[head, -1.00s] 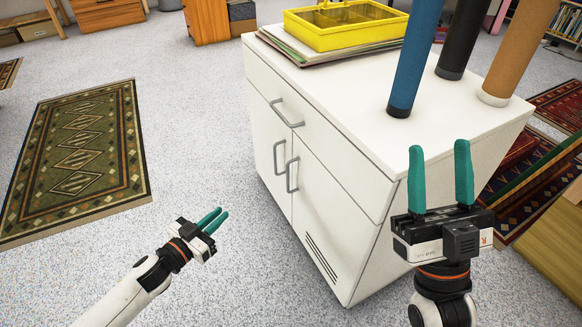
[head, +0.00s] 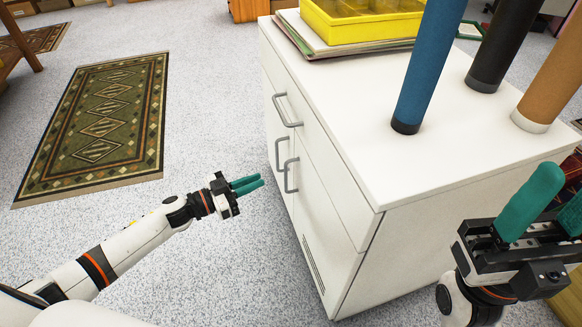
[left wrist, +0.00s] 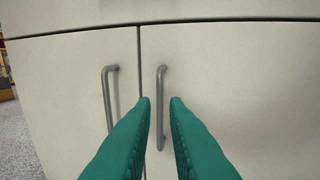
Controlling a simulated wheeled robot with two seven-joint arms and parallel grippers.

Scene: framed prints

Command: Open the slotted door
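The white cabinet's slotted door (head: 323,240) is the nearer of two lower doors and is closed, with vent slots (head: 312,263) low on it. Its grey bar handle (head: 290,176) stands beside the other door's handle (head: 279,150). My left gripper (head: 261,183) is open and empty, pointing at the cabinet front, apart from the handle. In the left wrist view the slotted door's handle (left wrist: 161,108) shows between the fingertips (left wrist: 160,99); the slots are out of that view. My right gripper (head: 550,190) is open and empty beside the cabinet.
A drawer with its own handle (head: 286,110) is above the doors. On the cabinet top are a yellow tray (head: 365,42) on papers and upright blue (head: 428,65), black and brown tubes. A green rug (head: 98,125) lies left.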

